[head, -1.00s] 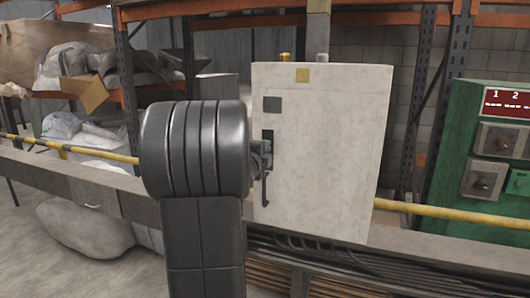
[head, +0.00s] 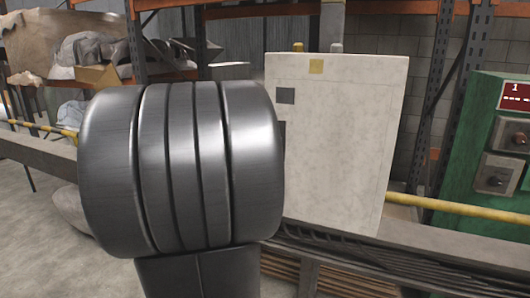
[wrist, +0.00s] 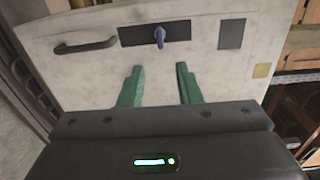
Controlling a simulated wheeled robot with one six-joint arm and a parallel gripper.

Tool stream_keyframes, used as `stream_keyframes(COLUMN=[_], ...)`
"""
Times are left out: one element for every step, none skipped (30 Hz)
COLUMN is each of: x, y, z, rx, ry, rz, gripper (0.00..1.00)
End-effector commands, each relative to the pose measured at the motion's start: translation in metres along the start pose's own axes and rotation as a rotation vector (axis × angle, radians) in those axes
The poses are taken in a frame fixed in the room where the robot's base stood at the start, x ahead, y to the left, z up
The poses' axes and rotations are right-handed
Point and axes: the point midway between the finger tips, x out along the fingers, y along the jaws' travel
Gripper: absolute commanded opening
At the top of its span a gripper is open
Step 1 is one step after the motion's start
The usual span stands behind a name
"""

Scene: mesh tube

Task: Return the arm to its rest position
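My gripper (wrist: 160,85) shows in the wrist view with two green fingers spread apart and nothing between them. It faces a pale grey cabinet (wrist: 90,75), apart from it as far as I can tell. The cabinet has a dark handle (wrist: 86,46) and a black recessed panel with a blue lever (wrist: 159,36). In the head view the cabinet (head: 345,140) stands upright right of the centre. My own large dark arm link fills the left middle of the head view. It hides the gripper, the handle and the lever there.
A green control box (head: 480,200) with a red display stands at the right. A yellow rail (head: 450,213) runs behind the cabinet. Orange-beamed shelving (head: 395,7) stands at the back, with sacks and a cardboard box (head: 98,76) on the left. Bare floor shows at lower left.

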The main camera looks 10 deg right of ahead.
Motion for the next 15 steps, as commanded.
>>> stream_keyframes(x=[-0.0028,-0.0036,-0.0043,-0.0045,-0.0046,-0.0045,-0.0044,-0.0044,-0.0043,-0.0043,-0.0042,-0.0036,-0.0028,-0.0015,0.0011], y=[-0.0002,-0.0001,0.0001,0.0002,0.0002,0.0003,0.0003,0.0003,0.0003,0.0003,0.0003,0.0003,0.0003,0.0004,0.0005], z=[-0.0002,-0.0003,-0.0004,-0.0004,-0.0005,-0.0005,-0.0004,-0.0004,-0.0004,-0.0004,-0.0004,-0.0004,-0.0004,-0.0003,-0.0002], rx=[0.0,0.0,-0.001,-0.001,-0.001,-0.001,-0.001,-0.001,-0.001,-0.001,-0.001,-0.001,-0.001,0.0,0.0], ry=[0.0,0.0,0.0,0.0,0.0,0.001,0.001,0.001,0.0,0.0,0.0,0.001,0.001,0.001,0.001], rz=[0.0,0.0,0.0,0.0,0.0,0.0,0.0,0.0,0.0,0.0,0.0,0.0,0.0,0.0,0.0], gripper=[0.31,0.31,0.31,0.31,0.31,0.31,0.31,0.31,0.31,0.31,0.31,0.31,0.31,0.31,0.31])
